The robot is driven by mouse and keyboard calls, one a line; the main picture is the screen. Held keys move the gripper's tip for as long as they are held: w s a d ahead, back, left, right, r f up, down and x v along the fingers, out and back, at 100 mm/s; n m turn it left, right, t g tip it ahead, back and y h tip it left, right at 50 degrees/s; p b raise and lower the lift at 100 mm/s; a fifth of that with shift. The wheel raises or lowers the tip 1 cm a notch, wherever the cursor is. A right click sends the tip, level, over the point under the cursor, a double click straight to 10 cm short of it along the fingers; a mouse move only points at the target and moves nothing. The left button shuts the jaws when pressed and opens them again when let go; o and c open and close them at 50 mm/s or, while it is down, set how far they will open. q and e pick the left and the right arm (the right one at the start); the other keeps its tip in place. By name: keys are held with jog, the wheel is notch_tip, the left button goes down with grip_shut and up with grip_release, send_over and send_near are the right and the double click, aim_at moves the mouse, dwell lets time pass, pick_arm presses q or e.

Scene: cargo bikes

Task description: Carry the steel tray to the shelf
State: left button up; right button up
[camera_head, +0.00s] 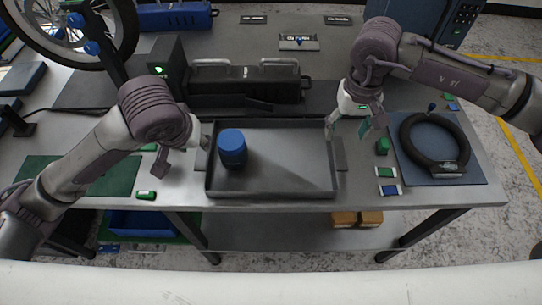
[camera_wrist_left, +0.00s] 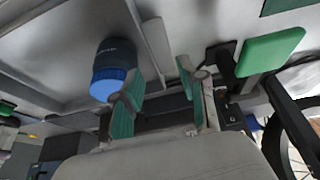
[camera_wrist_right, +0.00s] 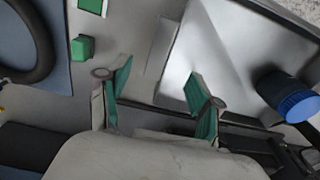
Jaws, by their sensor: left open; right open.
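The steel tray (camera_head: 285,170) is a shallow grey tray flat on the workbench, with a flat tab at each short side. A blue-lidded jar (camera_head: 232,148) stands in its left part; it also shows in the left wrist view (camera_wrist_left: 112,72) and the right wrist view (camera_wrist_right: 287,93). My left gripper (camera_head: 184,156) is open at the tray's left side, its fingers (camera_wrist_left: 160,86) near the left tab. My right gripper (camera_head: 349,127) is open at the tray's right rear corner, its fingers (camera_wrist_right: 157,82) near the right tab (camera_head: 341,153). Both are empty. A lower shelf (camera_head: 280,235) runs under the bench.
A black toolbox (camera_head: 245,85) stands behind the tray. A black ring (camera_head: 434,142) lies on a blue mat (camera_head: 412,178) at right, with small green and blue parts nearby. A green mat (camera_head: 115,172) lies at left. Yellow boxes (camera_head: 370,218) sit on the lower shelf.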

aim_at(203, 152)
pick_arm(q)
jog(key=x, duration=0.8)
jog(key=shift+w+f, duration=0.1)
jog(key=shift+f, duration=0.25)
pick_arm(e)
notch_tip(203, 152, down, 9)
jog(key=shift+r, duration=0.15)
pick_arm(q)
jog(key=shift+c, duration=0.2)
pick_arm(e)
jog(key=shift+c, duration=0.2)
pick_arm(q)
grip_shut()
pick_arm(e)
jog(key=c, duration=0.8)
grip_shut()
pick_arm(q)
jog(key=shift+r, duration=0.1)
pick_arm(e)
jog(key=shift+r, duration=0.1)
